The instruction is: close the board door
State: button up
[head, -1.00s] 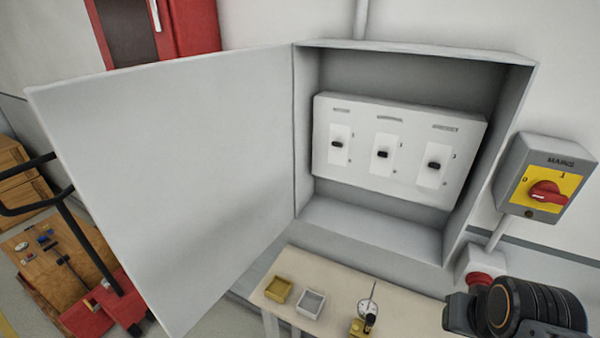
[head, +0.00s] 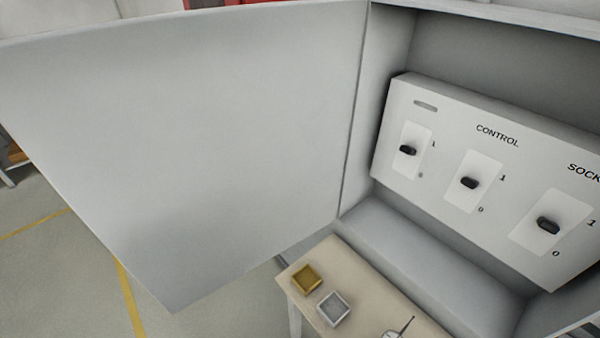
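The board door (head: 190,140) is a large plain grey panel, swung wide open to the left of its box. It hinges along the left edge of the grey board box (head: 363,115). Inside the box is a white switch panel (head: 445,180) with three black toggle switches, one plate labelled CONTROL and another partly cut off at the right edge. My gripper is outside the head view, so its state is hidden.
Below the box stands a beige table (head: 352,278) with a yellow tray (head: 305,280), a grey tray (head: 333,309) and a small item with a thin rod (head: 398,331). Open grey floor with yellow lines (head: 127,290) lies at the lower left.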

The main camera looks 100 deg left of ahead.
aim_at(199, 148)
jog(key=z, duration=0.05)
jog(key=k, duration=1.95)
jog(key=u, duration=2.3)
jog(key=k, duration=0.55)
jog(key=u, duration=1.35)
jog(key=i, duration=0.9)
jog(key=z, duration=0.6)
